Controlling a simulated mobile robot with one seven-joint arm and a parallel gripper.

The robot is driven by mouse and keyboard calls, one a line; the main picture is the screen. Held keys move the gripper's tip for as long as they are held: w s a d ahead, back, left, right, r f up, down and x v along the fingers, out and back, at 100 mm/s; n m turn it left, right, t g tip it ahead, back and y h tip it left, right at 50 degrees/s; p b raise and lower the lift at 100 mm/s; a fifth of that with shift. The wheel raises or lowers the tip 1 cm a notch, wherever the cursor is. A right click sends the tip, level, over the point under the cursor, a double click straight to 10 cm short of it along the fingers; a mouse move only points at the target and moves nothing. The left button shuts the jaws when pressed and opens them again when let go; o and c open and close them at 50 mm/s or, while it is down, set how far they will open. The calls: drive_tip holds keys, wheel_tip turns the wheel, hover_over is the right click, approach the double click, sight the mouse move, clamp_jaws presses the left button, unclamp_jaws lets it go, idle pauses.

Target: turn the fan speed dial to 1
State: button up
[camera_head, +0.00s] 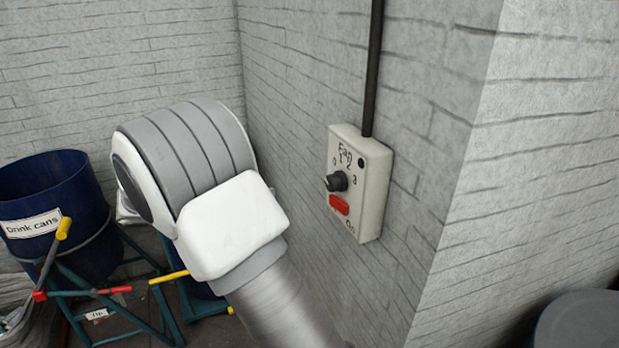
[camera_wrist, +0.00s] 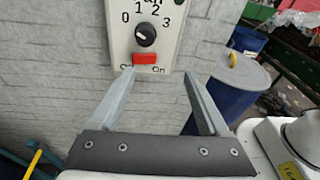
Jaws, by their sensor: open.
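The fan box (camera_head: 370,206) is a pale panel on the brick wall, marked Fan, with a black dial (camera_head: 337,181) among the numbers 0 to 3. The dial also shows in the wrist view (camera_wrist: 145,36); which number it points at is hard to tell. A red switch (camera_wrist: 145,58) sits below the dial, between Off and On labels. My gripper (camera_wrist: 159,73) is open and empty, its fingertips either side of and just below the switch in the wrist view, apart from the dial. In the head view my arm hides the gripper.
A dark conduit (camera_head: 373,70) runs up from the box. A wall corner stands right of it, with a dark round lid (camera_head: 580,325) beyond. A blue Drink cans bin (camera_head: 60,190) and a teal frame with coloured handles stand left. A blue drum (camera_wrist: 225,95) stands right in the wrist view.

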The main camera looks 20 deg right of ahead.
drive_tip(key=w+a+n+t+h, duration=0.1)
drive_tip(key=w+a+n+h, duration=0.1)
drive_tip(key=a, duration=0.1)
drive_tip(key=p, duration=0.3)
approach(328, 184)
drive_tip(key=d, duration=0.9)
drive_tip(key=shift+s+d, duration=0.1)
drive_tip(key=shift+d, duration=0.2)
drive_tip(key=shift+f+b, duration=0.1)
drive_tip(key=shift+b, duration=0.2)
drive_tip(key=c, duration=1.2)
